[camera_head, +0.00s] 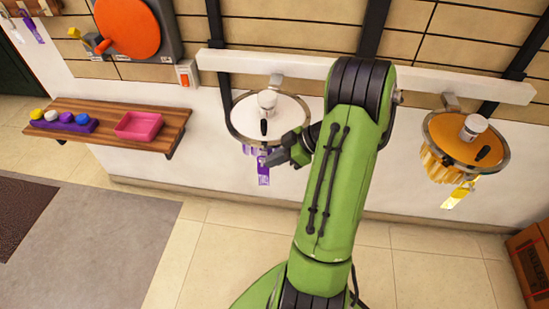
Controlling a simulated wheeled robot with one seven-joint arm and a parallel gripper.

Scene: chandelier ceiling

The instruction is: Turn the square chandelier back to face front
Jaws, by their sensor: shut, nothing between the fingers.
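No plainly square chandelier shows in the head view. A chandelier with a round white top (285,110) and purple hanging pieces (248,149) hangs from a white rail, left of my arm. A purple tag (264,177) hangs below its rim. A second chandelier with a round orange top (450,135) and yellow pieces hangs at the right, with a yellow tag (458,195). My gripper (273,158) is shut and empty at the front right rim of the white-topped chandelier, near the purple tag. I cannot tell whether it touches. My green arm hides the space between the two.
A wooden shelf (87,107) on the left wall holds a pink tray (138,126) and a purple holder with several coloured knobs. An orange disc (127,28) is mounted above. A cardboard box (530,262) stands lower right. The tiled floor ahead is clear.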

